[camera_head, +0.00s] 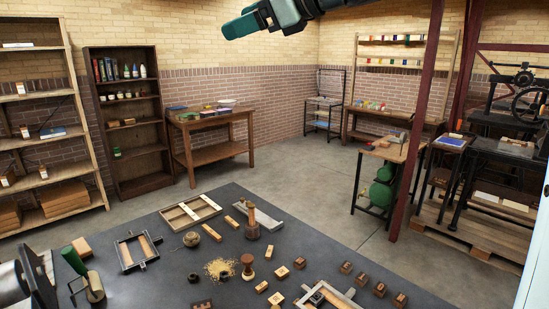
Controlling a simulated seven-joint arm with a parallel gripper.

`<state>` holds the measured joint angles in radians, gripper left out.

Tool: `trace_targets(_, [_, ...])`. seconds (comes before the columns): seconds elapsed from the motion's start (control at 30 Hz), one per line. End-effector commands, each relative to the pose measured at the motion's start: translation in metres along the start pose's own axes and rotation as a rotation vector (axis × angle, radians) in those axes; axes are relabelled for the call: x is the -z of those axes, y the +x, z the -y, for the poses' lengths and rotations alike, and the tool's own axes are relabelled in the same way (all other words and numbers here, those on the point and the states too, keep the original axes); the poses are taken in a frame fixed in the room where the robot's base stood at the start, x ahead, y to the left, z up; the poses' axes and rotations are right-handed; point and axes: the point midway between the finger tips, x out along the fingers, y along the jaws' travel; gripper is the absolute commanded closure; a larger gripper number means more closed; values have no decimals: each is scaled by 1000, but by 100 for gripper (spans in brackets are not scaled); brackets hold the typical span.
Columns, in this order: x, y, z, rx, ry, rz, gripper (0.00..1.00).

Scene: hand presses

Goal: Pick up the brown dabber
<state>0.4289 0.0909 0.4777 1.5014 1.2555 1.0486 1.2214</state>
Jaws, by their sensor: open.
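Two brown turned-wood tools stand upright on the dark bench top (330,240). One is a taller dark brown piece (252,225) with a wide lower body and a narrower handle, near the middle of the bench. The other is a smaller reddish-brown piece (247,266) with a rounded top and a flared foot, nearer the camera. I cannot tell for sure which is the dabber; the taller one looks more like it. Nothing touches either from above. Part of my arm (275,17) shows at the top edge, far from both.
A tan powder heap (221,268) lies left of the smaller tool. A round dark pot (192,239), wooden frames (191,212), small blocks (282,272) and a green-handled roller (86,273) lie around. A grey metal machine (38,277) fills the lower left corner.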

Motion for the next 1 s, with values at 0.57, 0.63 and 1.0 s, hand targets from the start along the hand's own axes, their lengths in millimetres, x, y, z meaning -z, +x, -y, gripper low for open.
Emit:
trace_targets(0.57, [111,21,22,155,552,215,29])
trace_targets(0.63, [135,28,9,154,553,215,29])
trace_targets(1.0, [327,83,-92,151,563,217,29])
